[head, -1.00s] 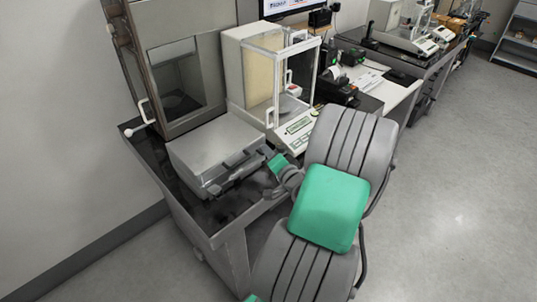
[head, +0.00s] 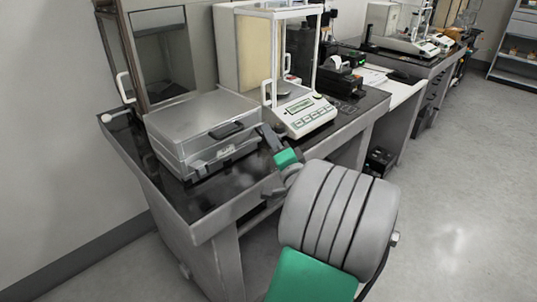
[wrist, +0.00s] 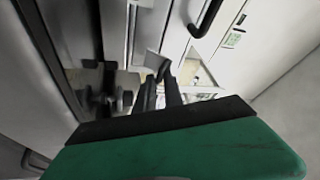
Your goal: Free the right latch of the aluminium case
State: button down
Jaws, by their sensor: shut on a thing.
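The closed aluminium case (head: 200,115) lies on the dark bench top, with a dark handle (head: 227,130) on its front. The left latch (head: 198,168) shows on the front, left of the handle. My gripper (head: 268,137) is at the right end of the case front and hides most of the right latch there. In the wrist view my dark fingers (wrist: 159,82) are close together, shut at a small grey plate, the right latch (wrist: 150,62). I cannot tell whether the latch is free.
A balance with a glass draught shield (head: 300,115) stands just right of the case and close to my gripper. A grey cabinet with a window (head: 165,55) stands behind the case. Dark bench top (head: 190,200) is clear in front of the case.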

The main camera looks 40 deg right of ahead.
jog(key=shift+f+t+b, duration=0.3)
jog(key=shift+f+b, duration=0.1)
jog(key=shift+b, duration=0.4)
jog(key=shift+r, duration=0.25)
jog(key=c, duration=1.6)
grip_release()
jog(key=shift+o, duration=0.2)
jog(key=shift+b, duration=0.3)
jog(key=b+v, duration=0.7)
jog(key=b, duration=0.1)
jog(key=shift+s+f, duration=0.2)
jog(key=shift+s, duration=0.15)
jog(key=shift+a, duration=0.15)
